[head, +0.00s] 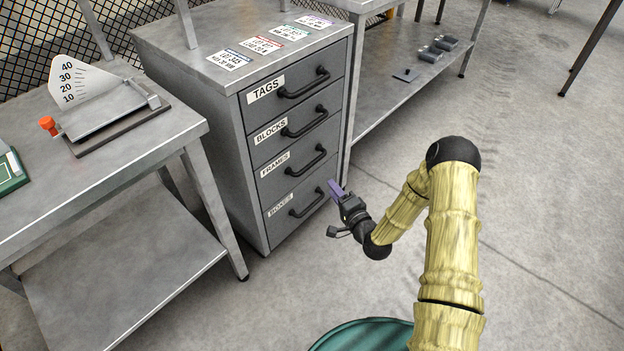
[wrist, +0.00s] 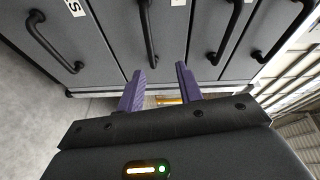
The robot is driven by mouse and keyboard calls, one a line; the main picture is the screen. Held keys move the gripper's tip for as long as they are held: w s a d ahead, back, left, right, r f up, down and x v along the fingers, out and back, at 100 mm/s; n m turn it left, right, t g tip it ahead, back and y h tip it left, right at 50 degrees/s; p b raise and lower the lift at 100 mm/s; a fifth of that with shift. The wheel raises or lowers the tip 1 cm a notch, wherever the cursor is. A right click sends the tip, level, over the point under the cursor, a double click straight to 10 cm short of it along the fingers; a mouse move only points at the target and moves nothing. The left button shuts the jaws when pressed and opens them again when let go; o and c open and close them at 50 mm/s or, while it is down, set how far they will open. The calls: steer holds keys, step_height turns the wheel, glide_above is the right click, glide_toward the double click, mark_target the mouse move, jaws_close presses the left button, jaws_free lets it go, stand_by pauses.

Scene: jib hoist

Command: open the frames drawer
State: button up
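The frames drawer (head: 277,183) is the third one down in the grey cabinet and is shut. Its label reads FRAMES, and its black bar handle (head: 308,164) is bare. In the wrist view, which is turned sideways, the frames handle (wrist: 149,35) seems to be the second from the left. My gripper (head: 338,188) is in front of the cabinet's lower right side, near the right end of the boxes handle (head: 307,203). In the wrist view my gripper (wrist: 160,80) has its purple fingers apart with nothing between them. The frames handle's near end lies just beyond them.
The tags handle (head: 305,83) and blocks handle (head: 305,122) are above; those drawers are shut. A shelf (head: 385,97) with small grey parts is at right. Floor in front of the cabinet is clear.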

mark_target(312, 162)
step_height(312, 162, down, 6)
steer(key=s+m+t+b, duration=0.1)
steer(key=m+t+b, duration=0.1)
steer(key=m+b, duration=0.1)
steer(key=shift+s+d, duration=0.2)
steer(key=shift+r, duration=0.1)
steer(key=b+x, duration=0.2)
steer(key=x, duration=0.3)
steer(key=b+x, duration=0.1)
steer(key=x, duration=0.5)
steer(key=b+x, duration=0.2)
steer(key=x, duration=0.4)
steer(key=shift+w+r+b, duration=0.15)
steer(key=shift+r+b, duration=0.15)
steer(key=shift+r, duration=0.1)
steer(key=shift+c, duration=0.3)
